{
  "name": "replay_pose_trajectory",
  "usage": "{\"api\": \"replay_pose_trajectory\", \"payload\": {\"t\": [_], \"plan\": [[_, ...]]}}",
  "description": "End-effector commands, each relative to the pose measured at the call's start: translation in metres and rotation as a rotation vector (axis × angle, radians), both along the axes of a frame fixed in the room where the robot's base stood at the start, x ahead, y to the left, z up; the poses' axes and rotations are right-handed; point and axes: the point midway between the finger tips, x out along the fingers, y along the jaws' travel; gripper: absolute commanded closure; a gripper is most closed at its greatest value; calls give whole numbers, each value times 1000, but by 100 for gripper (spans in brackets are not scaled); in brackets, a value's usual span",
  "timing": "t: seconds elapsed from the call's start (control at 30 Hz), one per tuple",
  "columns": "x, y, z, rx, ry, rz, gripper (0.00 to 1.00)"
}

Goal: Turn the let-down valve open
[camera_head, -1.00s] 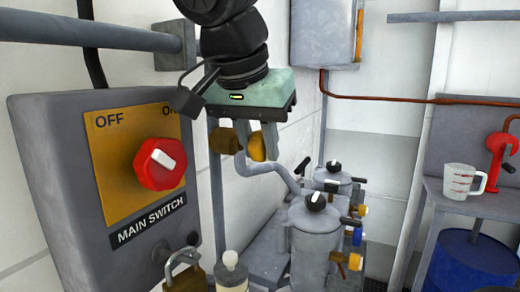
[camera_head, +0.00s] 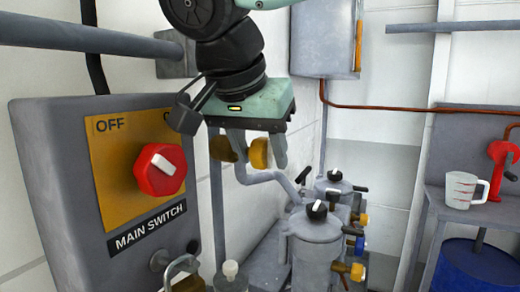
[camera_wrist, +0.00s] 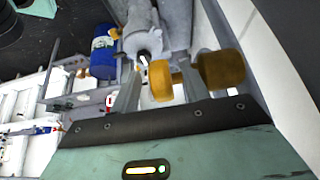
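A yellow round knob (camera_head: 260,153) is below my gripper in the head view, with a browner knob (camera_head: 221,148) to its left. Both also show in the wrist view, the yellow one (camera_wrist: 160,81) and the brown one (camera_wrist: 221,69). No label shows on either, so I cannot tell which part is the let-down valve. My gripper (camera_head: 259,151) points down with its fingers apart. In the wrist view my gripper (camera_wrist: 158,88) has the yellow knob between its fingers, with gaps on both sides. It grips nothing.
The main switch box with a red knob (camera_head: 160,170) stands close at the left. Grey canisters (camera_head: 315,240) with small coloured handles stand beyond my gripper. A measuring jug (camera_head: 460,190) and a red crank (camera_head: 500,165) are on a shelf at right, above a blue drum (camera_head: 470,268).

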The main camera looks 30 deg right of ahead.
Motion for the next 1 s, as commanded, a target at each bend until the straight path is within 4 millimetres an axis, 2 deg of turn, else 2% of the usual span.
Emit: {"api": "replay_pose_trajectory", "payload": {"t": [0.27,0.43,1.0], "plan": [[0,1,1,0,1,-1,55],[-5,7,15,2,-1,1,55],[-42,60,124,2,1,3,55]]}}
